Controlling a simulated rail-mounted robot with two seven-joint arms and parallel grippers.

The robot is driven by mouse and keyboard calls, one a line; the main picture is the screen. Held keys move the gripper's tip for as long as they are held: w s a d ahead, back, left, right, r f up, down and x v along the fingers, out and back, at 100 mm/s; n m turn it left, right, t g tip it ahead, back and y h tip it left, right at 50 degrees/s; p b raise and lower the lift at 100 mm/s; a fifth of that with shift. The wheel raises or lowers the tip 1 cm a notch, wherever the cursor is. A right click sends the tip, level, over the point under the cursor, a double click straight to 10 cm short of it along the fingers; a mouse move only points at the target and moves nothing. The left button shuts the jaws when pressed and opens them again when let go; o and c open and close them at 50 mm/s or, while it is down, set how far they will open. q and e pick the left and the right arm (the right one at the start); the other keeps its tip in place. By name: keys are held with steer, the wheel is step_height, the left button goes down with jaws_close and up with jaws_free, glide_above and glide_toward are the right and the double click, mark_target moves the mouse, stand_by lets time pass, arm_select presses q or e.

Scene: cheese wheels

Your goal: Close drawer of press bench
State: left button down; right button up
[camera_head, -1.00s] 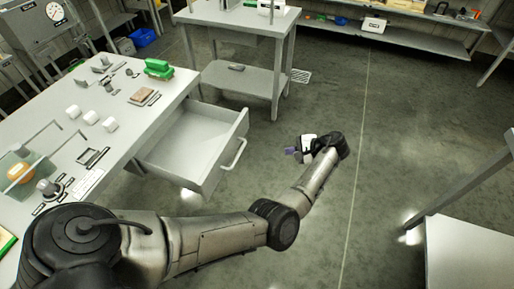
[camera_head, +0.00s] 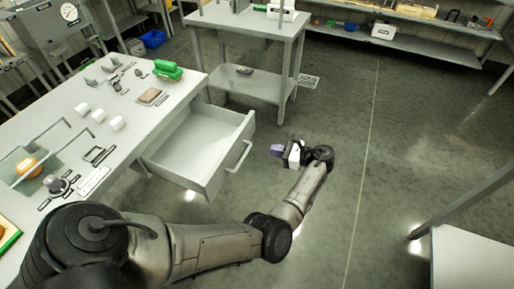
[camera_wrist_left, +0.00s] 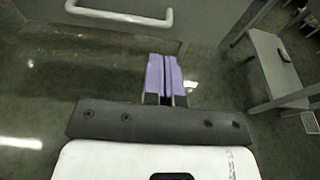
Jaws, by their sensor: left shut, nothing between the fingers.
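The press bench (camera_head: 125,140) stands at the left in the head view. Its drawer (camera_head: 203,147) is pulled out and looks empty. The drawer handle (camera_head: 238,157) is a pale bar on its front; it also shows at the top of the left wrist view (camera_wrist_left: 120,17). My left gripper (camera_head: 277,150) is to the right of the drawer front, apart from the handle. In the left wrist view its purple fingers (camera_wrist_left: 164,75) are together with nothing between them. My right gripper is not in view.
A second table (camera_head: 250,25) stands behind the drawer. A pale table (camera_head: 462,262) is at lower right. The floor between is clear.

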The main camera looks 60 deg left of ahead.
arm_select(q)
steer(key=b+x, duration=0.1)
steer(key=x, duration=0.6)
steer(key=shift+a, duration=0.2)
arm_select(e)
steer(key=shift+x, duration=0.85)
arm_select(q)
steer(key=shift+s, duration=0.2)
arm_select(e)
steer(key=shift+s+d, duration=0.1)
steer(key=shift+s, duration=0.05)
